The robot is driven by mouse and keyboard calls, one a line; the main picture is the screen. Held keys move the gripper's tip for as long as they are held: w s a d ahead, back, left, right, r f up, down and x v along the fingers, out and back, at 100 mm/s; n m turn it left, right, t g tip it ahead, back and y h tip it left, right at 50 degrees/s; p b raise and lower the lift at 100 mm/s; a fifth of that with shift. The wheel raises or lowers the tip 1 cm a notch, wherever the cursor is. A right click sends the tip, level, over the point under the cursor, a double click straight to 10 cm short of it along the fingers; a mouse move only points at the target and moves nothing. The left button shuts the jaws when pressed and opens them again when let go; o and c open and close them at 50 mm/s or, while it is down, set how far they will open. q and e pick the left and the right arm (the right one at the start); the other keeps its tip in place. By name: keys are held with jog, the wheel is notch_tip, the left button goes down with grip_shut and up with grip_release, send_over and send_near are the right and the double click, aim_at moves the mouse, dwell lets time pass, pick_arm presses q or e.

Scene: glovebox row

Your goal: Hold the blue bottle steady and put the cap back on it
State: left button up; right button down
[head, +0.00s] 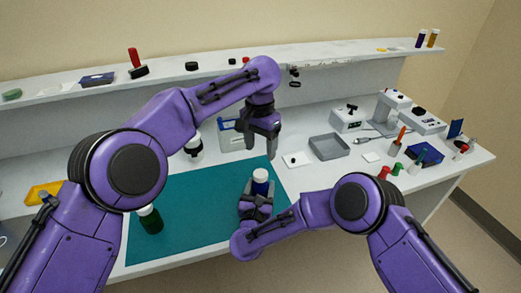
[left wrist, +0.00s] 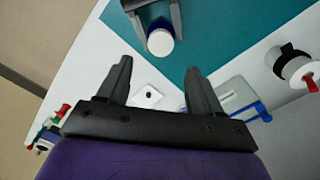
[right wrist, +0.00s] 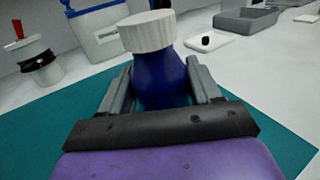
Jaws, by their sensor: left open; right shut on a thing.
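The blue bottle (head: 261,187) stands upright on the teal mat (head: 190,200), and it fills the middle of the right wrist view (right wrist: 160,80). A white ribbed cap (right wrist: 147,32) sits on its top; I cannot tell how tightly. My right gripper (head: 257,205) is shut around the bottle's body, with one finger on each side. My left gripper (head: 262,152) is open and empty, above and behind the bottle, pointing down. In the left wrist view the cap (left wrist: 160,41) lies beyond the open fingertips, apart from them.
A green bottle with a white cap (head: 151,219) stands on the mat at left. A white bottle with a black band (head: 194,147) is behind the mat. A small white plate with a black knob (head: 296,160) and a grey tray (head: 329,146) lie right of the mat.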

aim_at(261, 173)
pick_arm(q)
jog(key=n, duration=0.3)
jog(key=f+n, duration=0.1)
jog(key=n, duration=0.2)
jog(key=shift+s, duration=0.1)
jog(key=n, duration=0.3)
jog(key=shift+f, duration=0.2)
jog(key=n, duration=0.6)
jog(key=shift+f+n, duration=0.1)
jog(key=shift+n, duration=0.2)
notch_tip(261, 173, down, 8)
